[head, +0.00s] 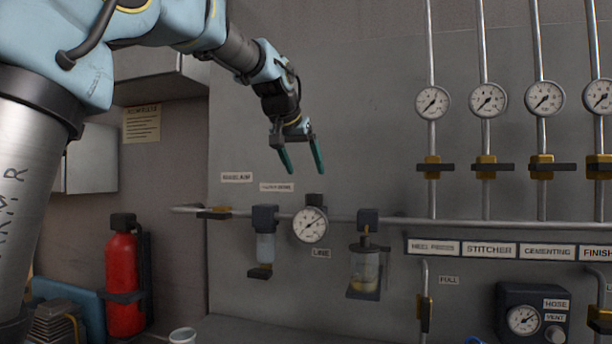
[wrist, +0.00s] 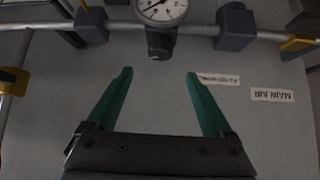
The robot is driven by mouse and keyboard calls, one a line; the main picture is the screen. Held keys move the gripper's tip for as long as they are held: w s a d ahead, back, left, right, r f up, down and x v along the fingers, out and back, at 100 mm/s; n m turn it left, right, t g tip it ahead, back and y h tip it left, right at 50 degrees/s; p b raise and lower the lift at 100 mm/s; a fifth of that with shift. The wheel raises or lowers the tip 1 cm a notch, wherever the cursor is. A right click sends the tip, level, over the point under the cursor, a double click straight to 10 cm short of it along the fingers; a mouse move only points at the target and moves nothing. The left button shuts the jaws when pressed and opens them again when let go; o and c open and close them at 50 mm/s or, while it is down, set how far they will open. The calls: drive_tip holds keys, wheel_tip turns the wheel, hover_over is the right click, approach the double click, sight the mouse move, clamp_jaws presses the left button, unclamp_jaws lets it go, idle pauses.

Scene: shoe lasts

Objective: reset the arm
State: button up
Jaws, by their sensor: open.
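My gripper (head: 302,170) hangs from my arm with its two green fingers apart and nothing between them. In the head view it points down in front of the grey wall panel, above the line gauge (head: 310,225). In the wrist view my gripper (wrist: 158,75) shows its open fingers on either side, with the gauge (wrist: 160,8) beyond them at the top. The fingers look clear of the pipe (wrist: 205,28), though the exact distance is hard to tell.
A horizontal pipe (head: 340,221) carries a filter (head: 264,240) and a lubricator bowl (head: 365,270). Several gauges and yellow valves stand on vertical pipes at right. A red extinguisher (head: 122,280) stands at left, and a white cup (head: 182,336) at the bottom.

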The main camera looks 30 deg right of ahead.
idle(0.4)
drive_tip(key=w+a+f+n+g+y, duration=0.15)
drive_tip(key=a+f+n+y, duration=0.25)
drive_tip(key=a+f, duration=1.9)
drive_tip(key=s+a+f+n+g+y, duration=0.2)
drive_tip(key=s+a+f+n+g, duration=0.1)
drive_tip(key=s+a+f, duration=1.2)
drive_tip(key=shift+s+a+n, duration=0.4)
drive_tip(key=shift+a+n, duration=0.2)
